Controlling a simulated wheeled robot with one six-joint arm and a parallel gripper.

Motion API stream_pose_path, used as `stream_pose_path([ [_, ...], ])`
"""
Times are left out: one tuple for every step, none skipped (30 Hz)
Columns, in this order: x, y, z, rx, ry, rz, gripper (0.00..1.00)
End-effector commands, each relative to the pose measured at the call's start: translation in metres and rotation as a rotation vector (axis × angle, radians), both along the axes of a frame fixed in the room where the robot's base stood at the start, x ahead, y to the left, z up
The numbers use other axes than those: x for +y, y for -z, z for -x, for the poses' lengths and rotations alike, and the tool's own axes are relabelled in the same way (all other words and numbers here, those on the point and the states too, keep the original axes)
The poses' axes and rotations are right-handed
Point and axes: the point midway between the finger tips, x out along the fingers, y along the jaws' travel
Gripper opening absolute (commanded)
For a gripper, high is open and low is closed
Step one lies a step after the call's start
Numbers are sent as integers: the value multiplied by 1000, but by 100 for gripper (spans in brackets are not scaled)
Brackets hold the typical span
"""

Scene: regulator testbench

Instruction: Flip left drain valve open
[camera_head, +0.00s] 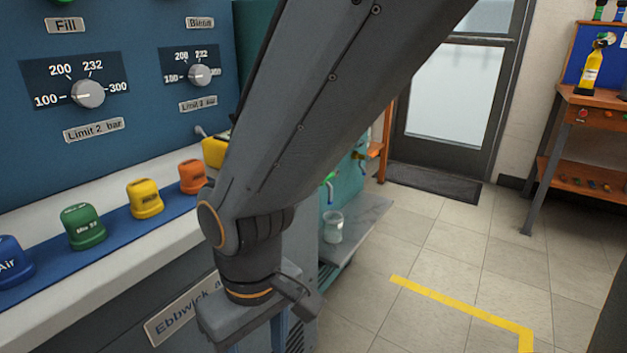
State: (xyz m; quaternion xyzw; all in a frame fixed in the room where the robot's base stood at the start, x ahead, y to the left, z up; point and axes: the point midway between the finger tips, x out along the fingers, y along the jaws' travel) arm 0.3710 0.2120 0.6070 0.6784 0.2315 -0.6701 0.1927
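My gripper (255,318) is at the bottom centre, in front of the bench and apart from both taps. Its fingertips are not clearly visible. My arm hides part of the bench side.
The blue panel has two grey dials (88,93) (200,75). Blue, green, yellow and orange caps (145,198) line the bench top. The beaker stands on a grey shelf (368,215). Tiled floor (440,255) with a yellow line is clear to the right.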

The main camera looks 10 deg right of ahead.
Motion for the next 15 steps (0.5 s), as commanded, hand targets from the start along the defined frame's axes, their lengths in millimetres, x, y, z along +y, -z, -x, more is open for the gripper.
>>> stream_pose_path([
  [-2, 2, -1, 9, 18, 1, 42],
  [-3, 3, -2, 17, 33, 2, 37],
  [-6, 5, -4, 33, 63, 3, 31],
  [-8, 7, -5, 48, 90, 4, 25],
  [-10, 9, -7, 66, 122, 3, 20],
  [-13, 13, -8, 94, 173, 4, 14],
  [-16, 15, -10, 118, 216, 2, 9],
  [-19, 18, -13, 143, 262, -1, 4],
  [-23, 21, -15, 179, 327, -5, 0],
  [-25, 24, -17, 207, 376, -9, 0],
  [-28, 27, -19, 236, 426, -13, 0],
  [-31, 30, -22, 273, 492, -22, 0],
  [-33, 32, -25, 301, 539, -29, 0],
  [-35, 34, -27, 329, 588, -37, 0],
  [-38, 36, -31, 367, 652, -49, 0],
])
